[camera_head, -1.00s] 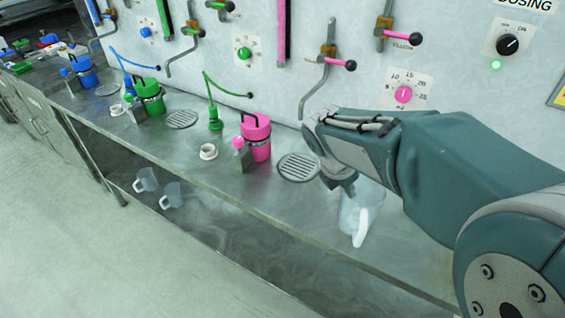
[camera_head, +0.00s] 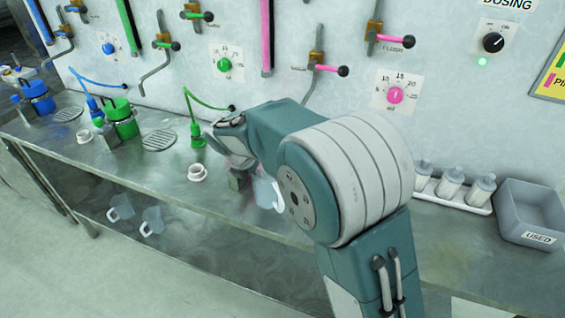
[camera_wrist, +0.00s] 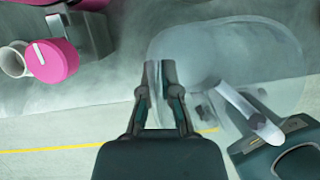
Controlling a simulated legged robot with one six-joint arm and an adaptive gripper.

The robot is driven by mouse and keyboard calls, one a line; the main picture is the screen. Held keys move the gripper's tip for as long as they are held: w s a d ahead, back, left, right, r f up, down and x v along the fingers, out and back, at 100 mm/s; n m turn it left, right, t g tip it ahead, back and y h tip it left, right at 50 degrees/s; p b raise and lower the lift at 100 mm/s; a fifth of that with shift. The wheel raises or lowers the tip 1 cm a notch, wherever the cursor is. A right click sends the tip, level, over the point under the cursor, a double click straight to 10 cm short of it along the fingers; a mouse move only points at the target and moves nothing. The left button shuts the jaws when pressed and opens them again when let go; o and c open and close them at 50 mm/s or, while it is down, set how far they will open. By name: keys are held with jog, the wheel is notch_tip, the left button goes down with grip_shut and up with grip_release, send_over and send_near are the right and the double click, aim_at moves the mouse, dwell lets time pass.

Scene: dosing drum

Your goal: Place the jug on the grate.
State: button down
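The jug is clear with a pale handle. In the head view the jug (camera_head: 265,192) hangs under my forearm near the counter's front; in the wrist view the jug (camera_wrist: 225,55) fills the upper right, its handle at lower right. My gripper (camera_wrist: 160,65) has its two fingers close together at the jug's left wall and is shut on it. The gripper's tips are hidden in the head view. One grate (camera_head: 159,140) is by the green canister and another grate (camera_head: 68,114) by the blue one. The grate near the pink canister is hidden behind my arm.
The pink canister (camera_wrist: 50,60) with a cup beside it is close on the jug's left. A white cup (camera_head: 197,173) stands on the counter (camera_head: 150,175). Two jugs (camera_head: 136,213) are on the lower shelf. A grey USED bin (camera_head: 530,212) and several white bottles (camera_head: 452,184) stand right.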

jog(key=w+d+f, duration=0.1)
jog(key=w+d, duration=0.1)
jog(key=w, duration=0.1)
jog(key=w+d+f, duration=0.1)
jog(key=w+d, duration=0.2)
jog(key=w, duration=0.1)
jog(key=w+d+f, duration=0.1)
jog(key=w+d, duration=0.2)
jog(key=w, duration=0.1)
jog(key=shift+w+f, duration=0.25)
jog(key=shift+f, duration=0.05)
jog(key=shift+a, duration=0.25)
jog(key=c, duration=0.8)
grip_release()
jog(key=shift+f, duration=0.1)
jog(key=shift+d, duration=0.15)
